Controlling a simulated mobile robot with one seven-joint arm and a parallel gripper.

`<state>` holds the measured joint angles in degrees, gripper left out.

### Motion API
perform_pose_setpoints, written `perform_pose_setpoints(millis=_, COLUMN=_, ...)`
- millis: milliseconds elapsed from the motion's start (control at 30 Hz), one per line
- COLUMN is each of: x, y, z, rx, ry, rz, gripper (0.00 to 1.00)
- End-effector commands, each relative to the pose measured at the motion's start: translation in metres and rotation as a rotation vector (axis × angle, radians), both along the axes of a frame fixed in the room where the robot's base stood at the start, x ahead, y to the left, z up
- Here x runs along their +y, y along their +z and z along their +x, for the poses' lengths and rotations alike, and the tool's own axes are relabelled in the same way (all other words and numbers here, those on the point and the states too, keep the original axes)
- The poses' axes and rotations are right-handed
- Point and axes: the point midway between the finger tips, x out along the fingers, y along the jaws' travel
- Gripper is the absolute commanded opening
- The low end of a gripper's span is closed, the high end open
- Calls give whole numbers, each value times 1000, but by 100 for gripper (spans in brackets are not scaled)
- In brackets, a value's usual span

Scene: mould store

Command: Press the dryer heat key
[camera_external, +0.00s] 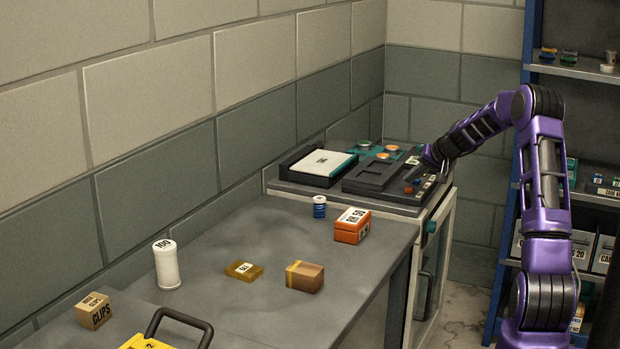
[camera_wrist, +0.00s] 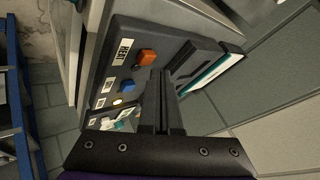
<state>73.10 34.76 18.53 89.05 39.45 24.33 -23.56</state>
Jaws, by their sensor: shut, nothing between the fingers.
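The dryer heat key is an orange key (camera_wrist: 146,57) beside a white HEAT label (camera_wrist: 125,51) on a dark control panel (camera_wrist: 113,74) in the wrist view. In the external view a small red key (camera_external: 408,190) shows at the panel's near end. My gripper (camera_wrist: 154,74) is shut and empty, with its fingertips just below the orange key in the wrist picture. I cannot tell how far above the panel they are. In the external view my gripper (camera_external: 430,160) is over the far end of the panel, partly hidden by its own wrist.
A blue key (camera_wrist: 127,86) and other labelled controls sit further along the panel. The dryer's top holds a white-labelled tray (camera_external: 325,163) and several round orange and teal pieces. An orange box (camera_external: 352,226) and a blue jar (camera_external: 319,207) stand on the grey bench. Blue shelving (camera_external: 575,70) is at right.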

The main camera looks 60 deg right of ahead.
Motion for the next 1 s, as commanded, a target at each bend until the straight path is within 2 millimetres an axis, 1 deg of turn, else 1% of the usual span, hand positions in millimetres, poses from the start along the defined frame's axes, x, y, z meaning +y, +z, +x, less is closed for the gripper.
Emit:
perform_pose_setpoints(millis=33, x=0, y=4, z=0, rx=0, ry=-1, rz=-1, gripper=0)
perform_pose_setpoints(millis=333, x=0, y=4, z=0, rx=0, ry=0, rz=0, gripper=0)
perform_pose_setpoints(millis=467, x=0, y=9, z=0, rx=0, ry=-1, rz=-1, gripper=0)
perform_pose_setpoints(millis=1000, x=0, y=61, z=0, rx=0, ry=1, rz=-1, gripper=0)
